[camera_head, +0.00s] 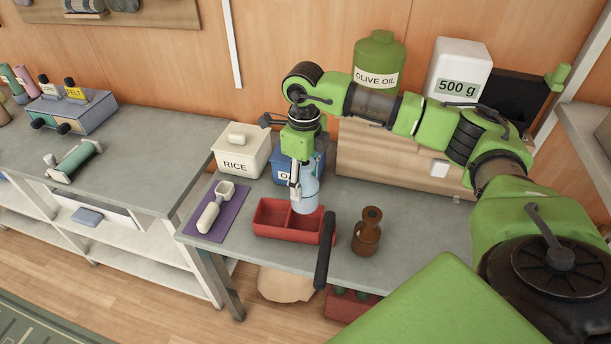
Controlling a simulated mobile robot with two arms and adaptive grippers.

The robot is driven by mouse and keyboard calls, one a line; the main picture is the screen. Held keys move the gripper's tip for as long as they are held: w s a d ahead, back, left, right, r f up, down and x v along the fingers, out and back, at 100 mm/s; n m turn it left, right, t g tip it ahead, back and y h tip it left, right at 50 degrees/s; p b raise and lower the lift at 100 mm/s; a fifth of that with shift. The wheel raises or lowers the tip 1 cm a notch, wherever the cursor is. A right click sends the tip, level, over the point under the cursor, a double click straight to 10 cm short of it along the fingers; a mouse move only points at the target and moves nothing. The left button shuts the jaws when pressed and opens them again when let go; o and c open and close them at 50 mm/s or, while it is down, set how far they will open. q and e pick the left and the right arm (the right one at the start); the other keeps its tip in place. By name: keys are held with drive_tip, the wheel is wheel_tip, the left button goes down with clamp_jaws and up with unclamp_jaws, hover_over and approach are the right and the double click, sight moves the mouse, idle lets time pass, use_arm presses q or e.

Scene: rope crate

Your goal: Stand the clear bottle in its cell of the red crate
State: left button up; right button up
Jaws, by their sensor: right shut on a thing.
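The clear bottle (308,194) has a pale blue tint and hangs upright in my right gripper (296,178), which is shut on its upper part. The red crate (262,232) stands on the grey bench and shows a left and a right cell with a divider between. The bottle's base overlaps the right cell in the picture. I cannot tell whether it is above the cell or inside its rim. The left cell looks empty. My left gripper is not in view.
A brown bottle (367,232) stands right of the crate, beside a dark curved bar (324,252). A white scoop (214,208) lies on a purple mat (232,222) to the left. A RICE box (238,151) and a blue box (284,172) stand behind.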

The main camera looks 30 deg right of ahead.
drive_tip(key=shift+w+d+m, duration=0.2)
drive_tip(key=shift+d+m, duration=0.1)
drive_tip(key=shift+m, duration=0.1)
drive_tip(key=shift+f, duration=0.15)
drive_tip(key=shift+f+b, duration=2.3)
drive_tip(key=shift+f, duration=0.35)
drive_tip(key=shift+f+b, duration=2.15)
drive_tip(key=shift+f, duration=0.65)
idle(0.8)
drive_tip(key=o, duration=1.5)
drive_tip(key=shift+a, duration=0.1)
drive_tip(key=shift+s, duration=0.1)
